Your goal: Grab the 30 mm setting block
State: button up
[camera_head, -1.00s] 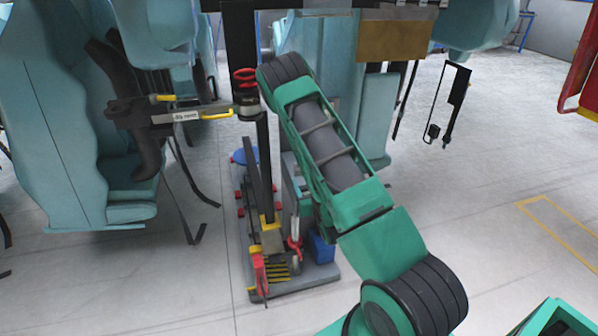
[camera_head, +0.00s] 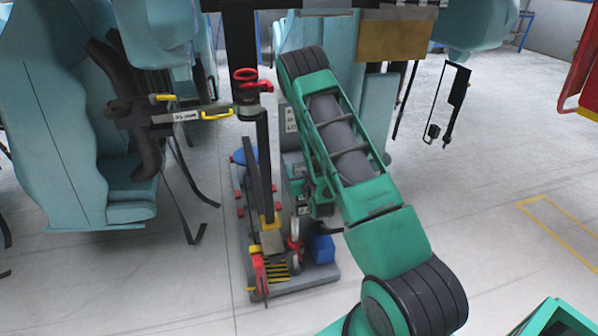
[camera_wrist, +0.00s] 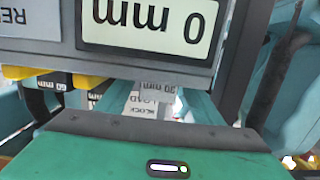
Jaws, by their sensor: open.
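In the wrist view a small grey face with an upside-down label that seems to read 30 mm (camera_wrist: 158,87) shows just beyond the green edge of my gripper housing. I take it for the 30 mm setting block; most of it is hidden. A much nearer grey face with a large label ending in 0 mm (camera_wrist: 150,22) fills the top; its first digit cannot be told. In the head view my gripper (camera_head: 318,207) is low beside the post, partly behind my forearm. It is open, and nothing shows held. Its fingertips are not clear.
In the head view a black post (camera_head: 264,165) rises from a grey base plate (camera_head: 325,273). A labelled bar with yellow handles (camera_head: 186,116) and teal seats (camera_head: 70,130) stand left. Floor at right is open.

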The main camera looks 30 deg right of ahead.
jog(key=c, duration=1.5)
jog(key=shift+r, duration=0.1)
